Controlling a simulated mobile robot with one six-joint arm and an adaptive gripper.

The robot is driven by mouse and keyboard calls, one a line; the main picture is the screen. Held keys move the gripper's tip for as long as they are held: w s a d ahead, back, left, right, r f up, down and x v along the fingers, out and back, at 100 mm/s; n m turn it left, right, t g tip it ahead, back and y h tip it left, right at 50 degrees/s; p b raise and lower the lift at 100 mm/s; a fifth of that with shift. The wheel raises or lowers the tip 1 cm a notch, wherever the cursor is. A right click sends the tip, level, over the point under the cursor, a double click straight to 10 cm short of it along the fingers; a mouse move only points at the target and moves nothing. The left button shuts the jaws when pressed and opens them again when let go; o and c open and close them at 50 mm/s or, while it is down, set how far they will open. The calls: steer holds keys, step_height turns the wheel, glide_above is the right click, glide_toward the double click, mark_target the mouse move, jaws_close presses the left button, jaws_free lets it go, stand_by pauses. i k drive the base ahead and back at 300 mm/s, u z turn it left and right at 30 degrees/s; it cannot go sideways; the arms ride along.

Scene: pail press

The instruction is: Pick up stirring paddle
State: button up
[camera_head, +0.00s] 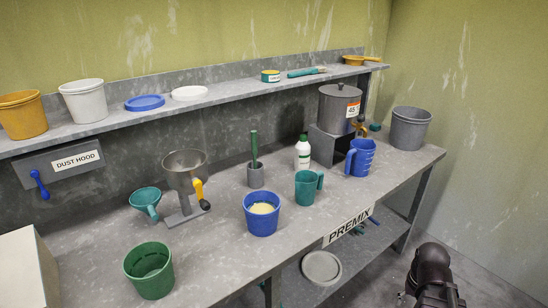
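A green upright handle, apparently the stirring paddle (254,147), stands in a small grey holder (256,177) on the grey workbench (340,205). Its lower end is hidden inside the holder. Part of my dark arm shows at the bottom right, in front of the bench and well away from the paddle. My gripper (434,296) is only partly in the picture at the lower edge, and its fingers cannot be made out clearly.
A hopper on a stand (185,172) is left of the holder. A blue pail with pale contents (261,222) stands in front, a teal jug (307,187) and white bottle (303,153) to the right. The shelf (225,97) runs behind and above.

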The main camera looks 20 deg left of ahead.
mark_target(255, 152)
steer(key=z, duration=0.4)
steer(key=k, duration=1.1)
steer(key=u, duration=1.3)
steer(key=i, duration=0.5)
steer(key=z, duration=0.1)
